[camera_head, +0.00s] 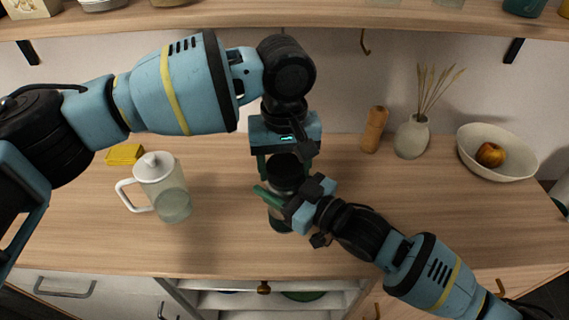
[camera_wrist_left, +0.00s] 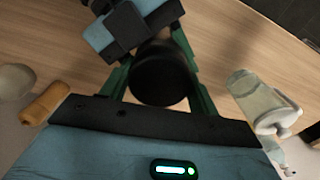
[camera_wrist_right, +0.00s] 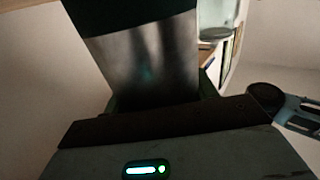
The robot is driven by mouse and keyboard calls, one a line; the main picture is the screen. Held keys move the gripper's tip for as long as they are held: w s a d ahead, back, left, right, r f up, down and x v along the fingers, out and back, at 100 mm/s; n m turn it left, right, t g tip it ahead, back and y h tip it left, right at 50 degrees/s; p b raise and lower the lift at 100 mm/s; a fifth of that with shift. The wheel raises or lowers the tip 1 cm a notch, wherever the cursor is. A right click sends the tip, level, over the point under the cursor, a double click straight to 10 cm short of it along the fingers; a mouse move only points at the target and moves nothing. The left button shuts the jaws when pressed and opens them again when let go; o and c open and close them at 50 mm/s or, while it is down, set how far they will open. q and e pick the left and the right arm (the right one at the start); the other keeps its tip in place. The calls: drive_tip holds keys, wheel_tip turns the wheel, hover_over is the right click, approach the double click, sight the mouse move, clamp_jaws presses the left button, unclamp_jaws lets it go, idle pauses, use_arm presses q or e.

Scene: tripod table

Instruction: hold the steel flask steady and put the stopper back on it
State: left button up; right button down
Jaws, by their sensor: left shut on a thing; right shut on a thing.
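The steel flask (camera_head: 281,224) stands upright near the front middle of the table, mostly hidden behind my right gripper; its dark foot shows. In the right wrist view its shiny steel body (camera_wrist_right: 150,65) fills the space before the jaws, with a dark part at the picture's top. My right gripper (camera_head: 272,198) is shut on the flask from the side. My left gripper (camera_head: 284,168) points down from above, shut on the black round stopper (camera_wrist_left: 163,75). The stopper (camera_head: 286,173) is directly above the flask; whether they touch is hidden.
A white-lidded jug (camera_head: 160,185) and a yellow sponge (camera_head: 125,154) stand left. A wooden mill (camera_head: 374,130), a vase with dry stems (camera_head: 412,137) and a bowl (camera_head: 497,158) with an apple stand back right. A shelf (camera_head: 200,20) runs above. Both grippers are close together.

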use_arm(q)
drive_tip(key=o, duration=1.1)
drive_tip(key=shift+r, duration=2.25)
drive_tip(key=shift+o, duration=0.3)
drive_tip(key=o, duration=0.3)
